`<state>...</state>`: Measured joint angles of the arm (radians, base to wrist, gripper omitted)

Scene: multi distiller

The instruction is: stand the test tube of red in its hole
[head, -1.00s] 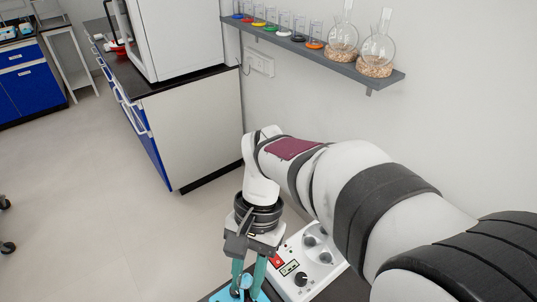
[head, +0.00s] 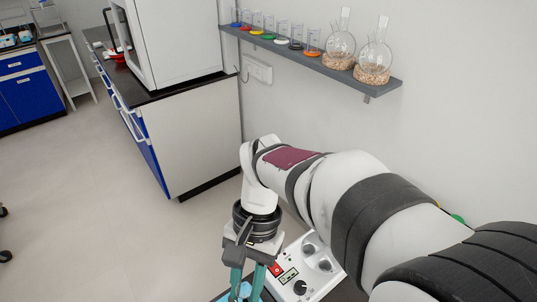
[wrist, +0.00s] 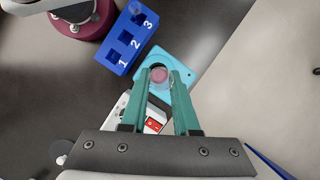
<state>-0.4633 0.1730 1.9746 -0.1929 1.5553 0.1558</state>
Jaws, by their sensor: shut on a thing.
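In the wrist view my gripper (wrist: 158,76) has its two teal fingers closed around a round, clear-rimmed tube with a pinkish-red inside, the test tube of red (wrist: 158,75), seen nearly end-on from above. A light blue block (wrist: 181,63) lies under the tube and fingertips. I cannot tell whether the tube's lower end is inside a hole or above it. A dark blue rack (wrist: 112,50) numbered 1, 2, 3 stands beside the light blue block. In the head view my gripper's fingertips are cut off at the bottom edge.
A white device with knobs and a red switch (head: 303,276) stands right beside my gripper. A maroon-based object (wrist: 92,22) is near the rack in the wrist view. A wall shelf (head: 310,58) holds flasks and small glassware, well above.

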